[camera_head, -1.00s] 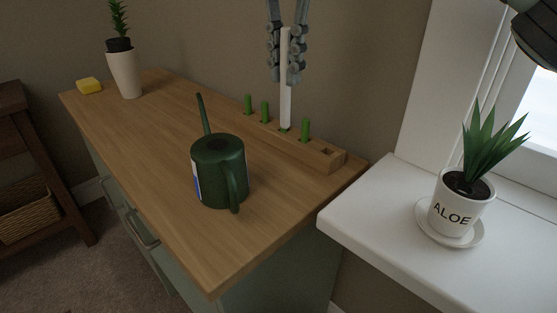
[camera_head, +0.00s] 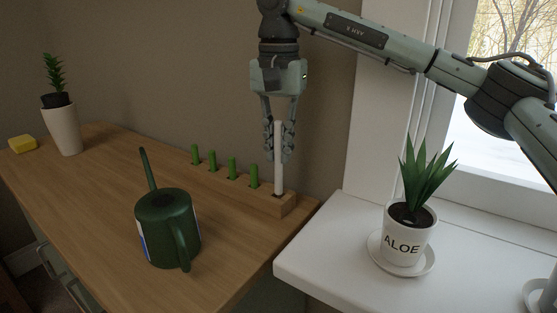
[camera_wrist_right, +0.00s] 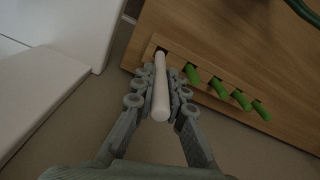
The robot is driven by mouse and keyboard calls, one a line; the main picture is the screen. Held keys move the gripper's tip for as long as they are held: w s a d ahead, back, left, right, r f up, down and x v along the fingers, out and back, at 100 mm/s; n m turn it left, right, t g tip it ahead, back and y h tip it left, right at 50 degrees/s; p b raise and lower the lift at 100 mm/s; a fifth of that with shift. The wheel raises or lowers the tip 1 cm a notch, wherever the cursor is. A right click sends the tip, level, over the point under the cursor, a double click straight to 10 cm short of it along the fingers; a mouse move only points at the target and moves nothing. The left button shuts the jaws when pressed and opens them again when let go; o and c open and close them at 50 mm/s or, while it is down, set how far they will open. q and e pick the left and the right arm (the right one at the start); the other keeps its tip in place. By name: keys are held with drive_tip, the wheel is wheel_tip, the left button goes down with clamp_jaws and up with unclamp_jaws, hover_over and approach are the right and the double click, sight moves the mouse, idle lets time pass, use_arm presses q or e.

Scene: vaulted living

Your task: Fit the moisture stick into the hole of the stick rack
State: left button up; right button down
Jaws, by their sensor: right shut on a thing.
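The moisture stick (camera_head: 278,172) is white, slim and close to upright in the head view. My right gripper (camera_head: 278,148) is shut on its upper part. The wooden stick rack (camera_head: 288,204) lies along the back edge of the desk, with several green sticks standing in it. The white stick's lower end is at the rack's right end, where the empty hole was. In the right wrist view the stick (camera_wrist_right: 160,95) runs between the fingers to the dark hole (camera_wrist_right: 155,47). I cannot tell whether its tip is inside or just above. My left gripper is not in view.
A green watering can (camera_head: 168,228) stands on the desk (camera_head: 105,200) in front of the rack. A potted plant (camera_head: 63,128) and a yellow sponge (camera_head: 22,144) are at the far left. An aloe pot (camera_head: 405,240) stands on the white sill (camera_head: 335,255) at right.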

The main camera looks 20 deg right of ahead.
sight(279, 121)
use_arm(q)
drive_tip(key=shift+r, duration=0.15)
use_arm(e)
drive_tip(key=shift+f, duration=1.45)
drive_tip(key=shift+f, duration=0.1)
drive_tip(key=c, duration=1.6)
unclamp_jaws()
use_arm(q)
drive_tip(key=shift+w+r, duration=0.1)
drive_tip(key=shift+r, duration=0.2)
use_arm(e)
drive_tip(key=shift+o, duration=0.2)
